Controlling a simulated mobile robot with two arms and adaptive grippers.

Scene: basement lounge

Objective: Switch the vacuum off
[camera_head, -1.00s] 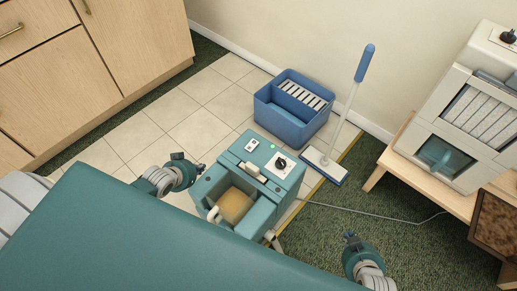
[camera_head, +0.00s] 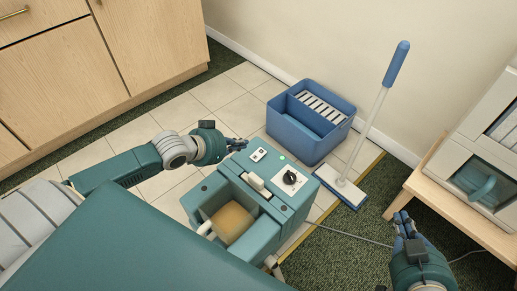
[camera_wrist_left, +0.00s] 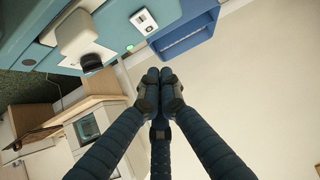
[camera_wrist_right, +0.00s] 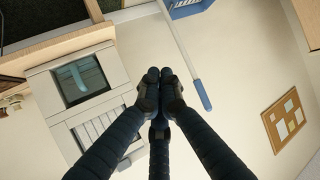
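The vacuum (camera_head: 228,188) is a teal box on the tiled floor, with an open recess holding a tan block. Its top carries a small white switch plate (camera_head: 259,155), a lit green light (camera_head: 281,157), a black dial (camera_head: 290,178) and a pale latch (camera_head: 254,181). My left gripper (camera_head: 240,143) is beside the switch plate, apparently not touching it. In the left wrist view its fingertips (camera_wrist_left: 160,75) are together and empty, with the switch (camera_wrist_left: 144,21) beyond them. My right gripper (camera_head: 401,218) is right of the vacuum, its fingertips (camera_wrist_right: 160,75) together and empty.
A blue bucket (camera_head: 290,133) stands behind the vacuum. A blue-handled mop (camera_head: 368,127) stands right of it. A cable (camera_head: 350,235) crosses the green carpet. A low wooden table (camera_head: 440,193) bears a pale machine (camera_head: 485,165). Wooden cabinets (camera_head: 140,50) stand left.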

